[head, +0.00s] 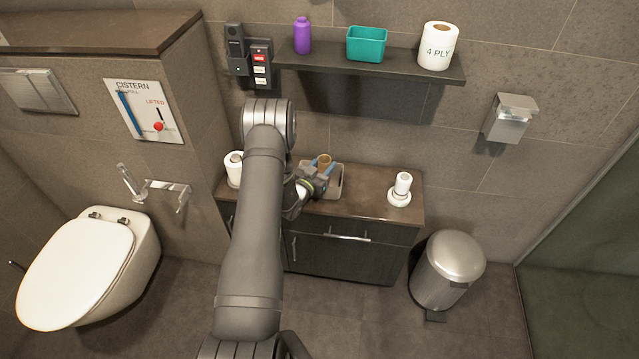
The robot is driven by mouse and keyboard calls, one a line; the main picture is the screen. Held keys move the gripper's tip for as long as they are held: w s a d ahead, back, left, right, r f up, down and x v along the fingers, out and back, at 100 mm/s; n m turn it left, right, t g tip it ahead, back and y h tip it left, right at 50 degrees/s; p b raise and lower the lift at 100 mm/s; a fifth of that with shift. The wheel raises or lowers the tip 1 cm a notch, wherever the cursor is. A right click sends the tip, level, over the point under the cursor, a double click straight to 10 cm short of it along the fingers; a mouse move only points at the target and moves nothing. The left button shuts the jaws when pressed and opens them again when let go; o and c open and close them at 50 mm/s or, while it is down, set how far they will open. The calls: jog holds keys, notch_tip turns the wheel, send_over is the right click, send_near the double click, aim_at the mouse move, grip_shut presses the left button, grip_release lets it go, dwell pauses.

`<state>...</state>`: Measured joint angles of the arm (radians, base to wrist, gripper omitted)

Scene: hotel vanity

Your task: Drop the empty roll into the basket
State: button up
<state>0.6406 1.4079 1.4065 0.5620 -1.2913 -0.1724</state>
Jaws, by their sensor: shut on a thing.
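The empty roll (324,159) is a small brown cardboard tube. It stands roughly upright between the blue fingertips of my gripper (322,166), which is shut on it. The basket (341,184) is a shallow grey-beige tray-like container on the dark counter. In the picture, the roll and my gripper overlap the basket's left and back part. I cannot tell how high the roll is above it. My gripper and wrist hide the basket's left side, and its inside is mostly out of sight.
A white paper roll (234,171) stands on the counter's left end, close to my arm. A white object on a round base (400,194) stands to the right. A shelf (390,69) with a purple bottle, teal box and large roll hangs above. A steel bin (448,272) stands on the floor.

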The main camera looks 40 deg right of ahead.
jog(key=o, duration=1)
jog(key=shift+a, duration=0.1)
jog(key=v, duration=1.7)
jog(key=shift+s+a, duration=0.1)
jog(key=shift+s, duration=0.05)
jog(key=x, duration=1.7)
jog(key=shift+d, duration=0.3)
jog(key=shift+a+r, duration=0.1)
jog(key=shift+r, duration=0.5)
